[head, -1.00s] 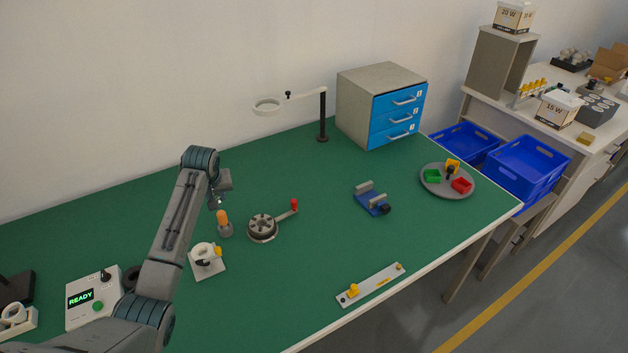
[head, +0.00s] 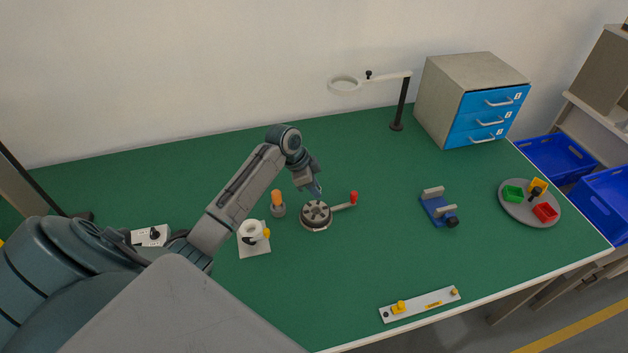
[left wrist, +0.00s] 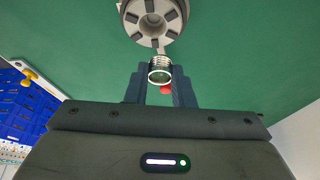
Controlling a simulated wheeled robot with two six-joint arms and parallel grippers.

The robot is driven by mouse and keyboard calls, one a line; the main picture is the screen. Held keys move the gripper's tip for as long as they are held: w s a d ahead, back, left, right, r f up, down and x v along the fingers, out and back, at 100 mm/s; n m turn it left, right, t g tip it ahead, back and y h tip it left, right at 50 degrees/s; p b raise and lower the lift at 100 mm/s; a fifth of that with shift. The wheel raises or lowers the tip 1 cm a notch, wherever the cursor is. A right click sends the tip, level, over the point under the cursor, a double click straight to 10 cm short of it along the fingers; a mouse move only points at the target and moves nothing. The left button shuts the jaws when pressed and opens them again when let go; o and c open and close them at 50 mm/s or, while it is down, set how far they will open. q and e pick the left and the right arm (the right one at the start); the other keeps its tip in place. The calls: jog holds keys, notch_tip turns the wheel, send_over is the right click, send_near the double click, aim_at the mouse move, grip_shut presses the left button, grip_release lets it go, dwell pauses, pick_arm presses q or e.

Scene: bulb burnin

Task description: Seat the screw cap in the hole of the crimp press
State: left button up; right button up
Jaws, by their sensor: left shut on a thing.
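The crimp press (head: 316,215) is a round grey body with dark slots in its top and a side lever ending in a red knob. It stands on the green table near the middle. In the left wrist view its slotted top (left wrist: 152,18) and central hole show at the upper edge. My left gripper (head: 314,190) is above the press. It is shut on the screw cap (left wrist: 160,71), a shiny threaded metal ring between the fingertips. The cap appears apart from the press hole; the exact height is unclear. My right gripper is not in view.
An orange-topped holder (head: 278,205) and a white fixture (head: 253,238) stand left of the press. A magnifier lamp (head: 398,105) is behind it. A blue clamp fixture (head: 438,209) and round tray (head: 515,208) lie right; a grey strip (head: 420,304) is in front.

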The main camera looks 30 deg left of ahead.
aim_at(313, 203)
pick_arm(q)
jog(key=shift+m, duration=0.7)
jog(key=f+b, duration=0.3)
jog(key=s+f+b, duration=0.1)
jog(key=shift+d+f+b, duration=0.25)
jog(key=shift+d+b, duration=0.05)
jog(key=shift+b, duration=0.1)
jog(key=shift+f, duration=0.45)
jog(key=shift+p, duration=0.35)
jog(key=shift+s+f, duration=0.1)
jog(key=shift+f, duration=0.45)
dwell(0.6)
jog(key=shift+r+p, duration=0.25)
jog(key=shift+p, duration=0.1)
dwell(0.8)
